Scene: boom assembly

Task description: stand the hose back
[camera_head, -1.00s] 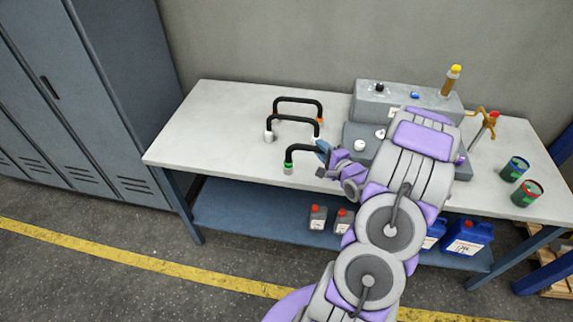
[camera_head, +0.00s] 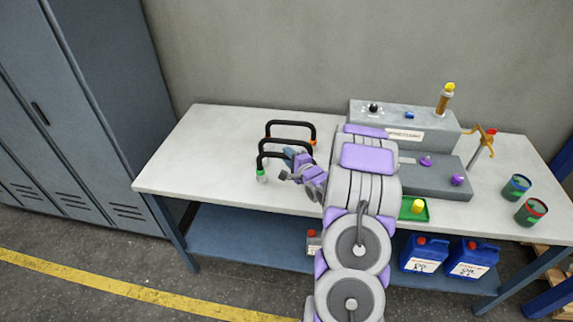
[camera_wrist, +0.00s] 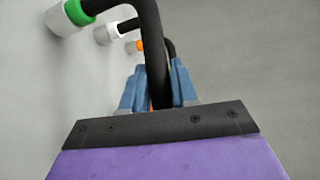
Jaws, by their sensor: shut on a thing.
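My gripper (camera_head: 290,158) is shut on a black bent hose (camera_head: 271,155) with a green collar at its left end. In the wrist view the blue fingers (camera_wrist: 158,88) close around this hose (camera_wrist: 148,30), and its green-collared end (camera_wrist: 70,18) hangs to the upper left. I cannot tell whether that end touches the table. White (camera_wrist: 107,33) and orange (camera_wrist: 134,46) collars show behind. My gripper hides the held hose's right end.
The worktable (camera_head: 200,150) is clear at left. A grey control box (camera_head: 400,120) stands at the back. Blue jugs (camera_head: 424,254) stand below.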

